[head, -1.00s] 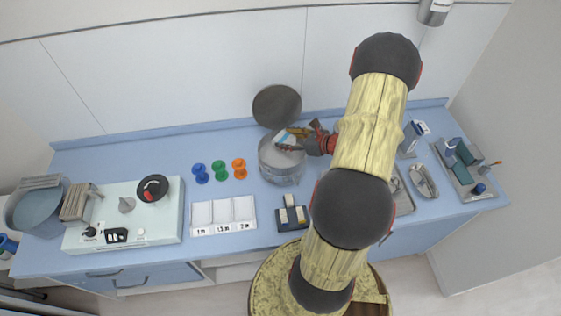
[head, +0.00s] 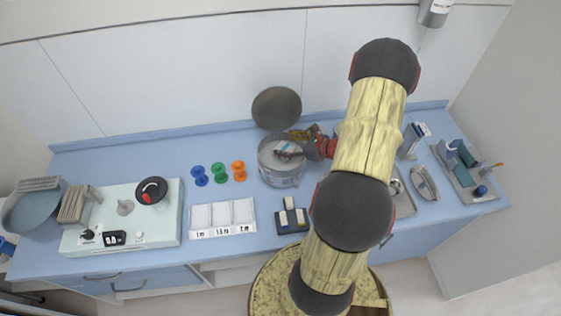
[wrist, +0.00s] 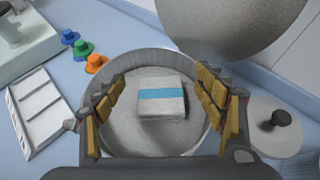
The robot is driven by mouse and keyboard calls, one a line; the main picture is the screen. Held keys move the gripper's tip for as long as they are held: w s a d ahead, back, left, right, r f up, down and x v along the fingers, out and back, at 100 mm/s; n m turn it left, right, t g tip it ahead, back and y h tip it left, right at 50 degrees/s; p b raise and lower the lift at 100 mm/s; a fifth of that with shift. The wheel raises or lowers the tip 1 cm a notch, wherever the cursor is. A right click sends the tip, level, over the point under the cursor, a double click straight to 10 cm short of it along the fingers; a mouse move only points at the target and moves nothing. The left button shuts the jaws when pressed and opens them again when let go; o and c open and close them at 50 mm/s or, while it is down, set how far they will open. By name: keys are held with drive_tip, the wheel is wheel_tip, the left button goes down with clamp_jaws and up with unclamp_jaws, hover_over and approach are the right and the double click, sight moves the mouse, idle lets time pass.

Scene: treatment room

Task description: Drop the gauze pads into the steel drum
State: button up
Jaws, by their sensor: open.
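The steel drum (head: 281,174) stands open on the blue counter, with its round mouth facing up; its rim and inside show in the wrist view (wrist: 190,66). The gauze pads (wrist: 162,97), a white pack with a blue band, lie inside the drum on its floor. In the head view the pack (head: 287,149) is partly hidden by my gripper (head: 296,143). In the wrist view my gripper (wrist: 160,104) is open, its padded fingers apart on either side above the drum, with nothing between them.
A large round disc (head: 277,107) stands behind the drum. Blue, green and orange pegs (head: 219,171) and a white three-part tray (head: 222,216) are to the left. A dark block holder (head: 291,219) sits in front. A white knobbed lid (wrist: 275,125) lies right.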

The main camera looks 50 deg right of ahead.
drive_tip(key=a+v, duration=0.1)
drive_tip(key=v, duration=1.1)
drive_tip(key=shift+d, duration=0.5)
drive_tip(key=shift+f, duration=0.1)
